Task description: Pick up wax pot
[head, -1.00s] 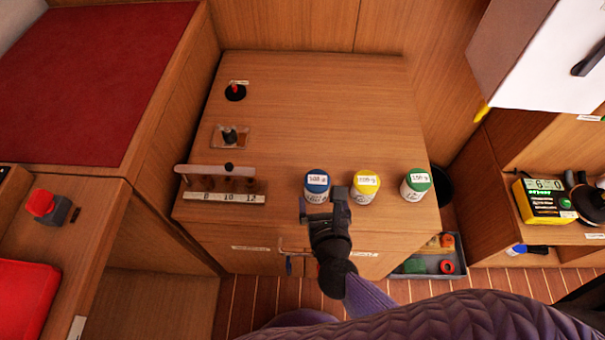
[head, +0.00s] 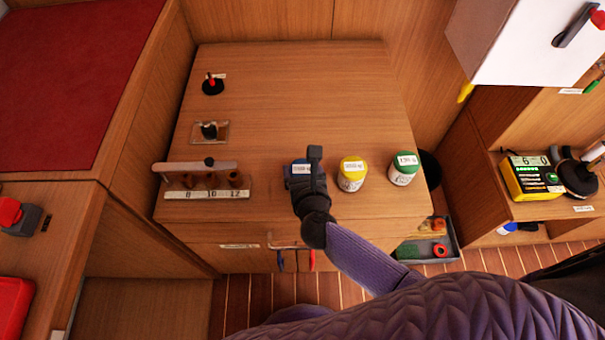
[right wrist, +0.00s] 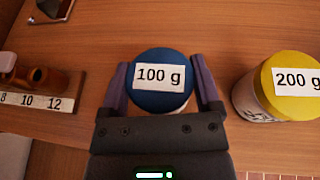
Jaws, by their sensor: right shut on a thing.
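Three white pots with coloured lids stand in a row near the front of the wooden cabinet top. The blue-lidded pot (head: 300,168) reads 100 g in the right wrist view (right wrist: 162,88). The yellow-lidded pot (head: 352,172) reads 200 g in the right wrist view (right wrist: 290,88). The green-lidded pot (head: 404,168) is at the right. My right gripper (head: 304,166) is shut on the blue-lidded pot, one finger on each side of it. The gripper hides part of this pot in the head view. I cannot tell whether its base touches the wood. My left gripper is out of view.
A wooden rack (head: 195,170) with a strip marked 8, 10, 12 stands left of the pots. Two small black-based items (head: 213,86) (head: 209,130) sit behind it. The middle of the top (head: 300,100) is clear. A grey tray (head: 440,264) lies below, right.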

